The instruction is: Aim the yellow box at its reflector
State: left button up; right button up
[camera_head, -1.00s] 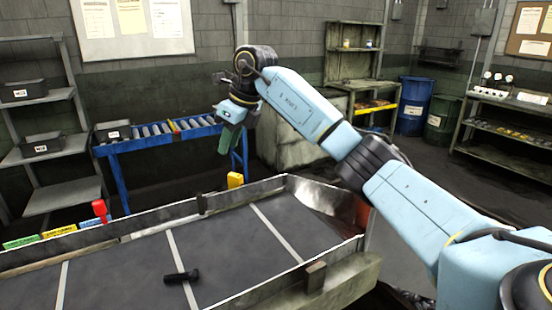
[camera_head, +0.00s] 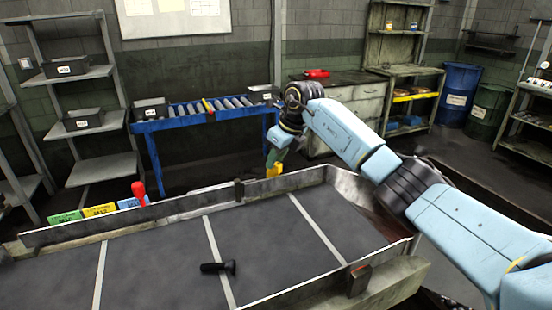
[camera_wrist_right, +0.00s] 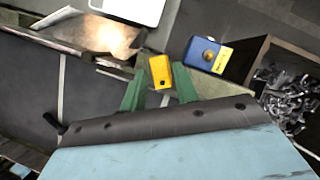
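The yellow box (camera_head: 274,169) is at the far side of the metal-walled tray (camera_head: 330,172), near its far right corner. My right gripper (camera_head: 271,158) is at the box. In the right wrist view the yellow box (camera_wrist_right: 160,73) shows between the two green fingers (camera_wrist_right: 160,80), which stand apart on either side of it; narrow gaps seem to show, with no clear grip. A small brown block with a reddish face (camera_head: 358,278) sits on the tray's near wall; I cannot tell if it is the reflector. My left gripper is out of view.
A dark bolt (camera_head: 217,267) lies on the tray floor. A red-topped lever (camera_head: 139,190) stands beside colored labels at left. A blue roller conveyor (camera_head: 205,112) is behind. In the wrist view, a blue box (camera_wrist_right: 207,53) and a bin of metal parts (camera_wrist_right: 288,95) lie right.

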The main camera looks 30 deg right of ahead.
jog(key=shift+w+a+f, duration=0.1)
jog(key=shift+w+f, duration=0.05)
jog(key=shift+f, duration=0.3)
grip_shut()
pick_arm(q)
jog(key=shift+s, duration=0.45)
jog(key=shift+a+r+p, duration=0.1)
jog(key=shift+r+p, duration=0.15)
jog(key=shift+p, duration=0.05)
pick_arm(e)
jog(key=shift+m, duration=0.4)
jog(key=shift+r+m+h+p, duration=0.1)
jog(key=shift+m+h+p, duration=0.4)
jog(key=shift+m, duration=0.4)
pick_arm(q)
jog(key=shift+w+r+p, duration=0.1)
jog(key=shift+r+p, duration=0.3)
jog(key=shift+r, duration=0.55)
pick_arm(e)
jog(key=shift+a+m+t+h, duration=0.1)
jog(key=shift+m+t+h, duration=0.35)
jog(key=shift+m, duration=1.15)
jog(key=shift+h, duration=0.25)
